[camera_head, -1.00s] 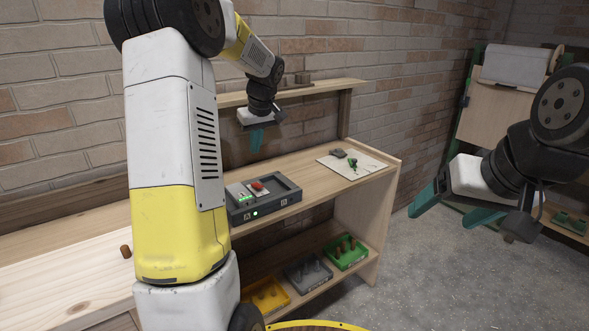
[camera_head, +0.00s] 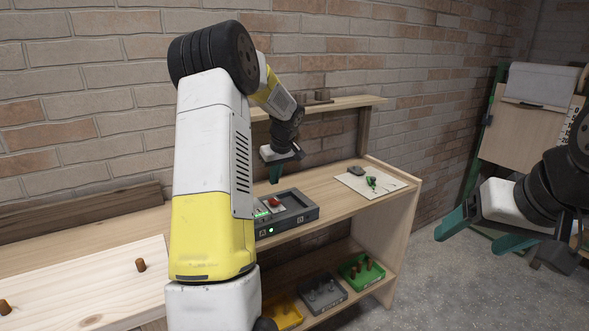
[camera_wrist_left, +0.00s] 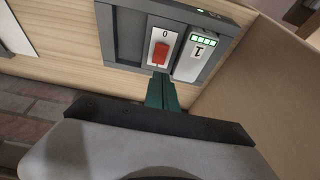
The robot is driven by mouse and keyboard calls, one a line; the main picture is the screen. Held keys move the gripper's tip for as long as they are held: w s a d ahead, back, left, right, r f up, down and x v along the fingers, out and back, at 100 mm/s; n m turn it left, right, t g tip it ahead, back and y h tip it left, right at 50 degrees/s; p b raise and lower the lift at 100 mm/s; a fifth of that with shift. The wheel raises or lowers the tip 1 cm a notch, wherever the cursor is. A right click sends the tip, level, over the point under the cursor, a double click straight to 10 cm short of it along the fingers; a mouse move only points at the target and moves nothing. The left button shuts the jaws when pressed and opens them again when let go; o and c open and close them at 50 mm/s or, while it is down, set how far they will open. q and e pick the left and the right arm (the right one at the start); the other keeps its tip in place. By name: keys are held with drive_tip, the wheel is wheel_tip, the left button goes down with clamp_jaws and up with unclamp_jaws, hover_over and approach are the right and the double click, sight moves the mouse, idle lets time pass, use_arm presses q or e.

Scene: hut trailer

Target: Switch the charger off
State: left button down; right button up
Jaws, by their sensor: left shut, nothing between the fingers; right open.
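The charger (camera_head: 303,213) is a dark grey box on the wooden shelf, with a green light on its front. Its red switch (camera_head: 275,202) stands on a pale plate. In the left wrist view the red switch (camera_wrist_left: 160,53) has a "0" beside it. A pale module with lit green bars (camera_wrist_left: 203,42) and a "1" sits next to it. My left gripper (camera_head: 274,178) is shut and empty above the switch; in the wrist view its fingertips (camera_wrist_left: 160,76) are close to the switch, contact unclear. My right gripper (camera_head: 478,236) is open and empty, away to the right.
A pale sheet (camera_head: 390,186) with small items lies on the shelf to the right. Yellow, grey and green trays (camera_head: 322,293) stand on the lower shelf. A brick wall (camera_head: 60,120) is behind. A narrow upper ledge (camera_head: 345,105) runs behind my left wrist.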

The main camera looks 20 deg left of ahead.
sight(274, 203)
use_arm(q)
drive_tip(key=x, duration=0.3)
drive_tip(key=shift+f, duration=0.35)
drive_tip(key=f, duration=0.1)
drive_tip(key=s+d+f, duration=0.1)
drive_tip(key=shift+f, duration=0.3)
drive_tip(key=shift+d+f, duration=0.1)
drive_tip(key=shift+f, duration=0.05)
drive_tip(key=shift+s+d+f, duration=0.4)
drive_tip(key=shift+d+f, duration=0.2)
drive_tip(key=shift+f, duration=0.1)
drive_tip(key=shift+a, duration=0.2)
drive_tip(key=shift+r, duration=0.1)
drive_tip(key=shift+w+a+r, duration=0.3)
drive_tip(key=shift+w+a, duration=0.2)
